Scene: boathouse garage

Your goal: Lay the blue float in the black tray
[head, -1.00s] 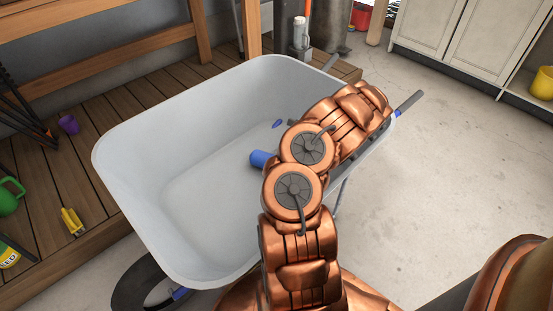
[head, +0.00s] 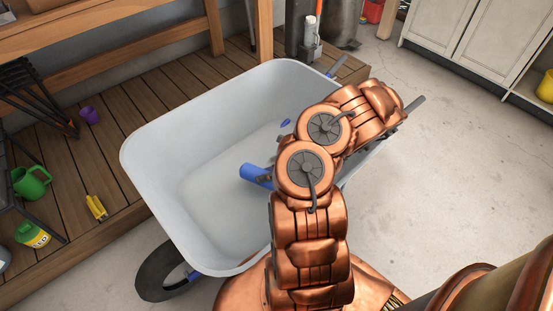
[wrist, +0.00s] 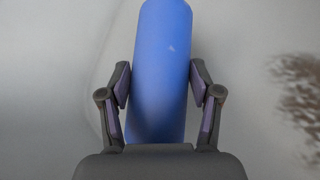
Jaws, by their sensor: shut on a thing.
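The blue float (head: 256,174) is a smooth blue cylinder. In the head view it shows within the outline of the wheelbarrow's tub, partly hidden behind my arm. In the wrist view the float (wrist: 165,40) stands lengthwise between the two dark fingers of my gripper (wrist: 160,85), which is shut on it with a pad against each side. My gripper is mostly hidden behind my arm in the head view. I cannot tell whether the float touches the tub floor. No black tray can be made out in either view.
The pale grey wheelbarrow (head: 190,150) has raised walls around the float. A green watering can (head: 31,181), a yellow scoop (head: 96,207) and a purple cup (head: 89,115) are on the wooden deck at left. The concrete floor at right is clear.

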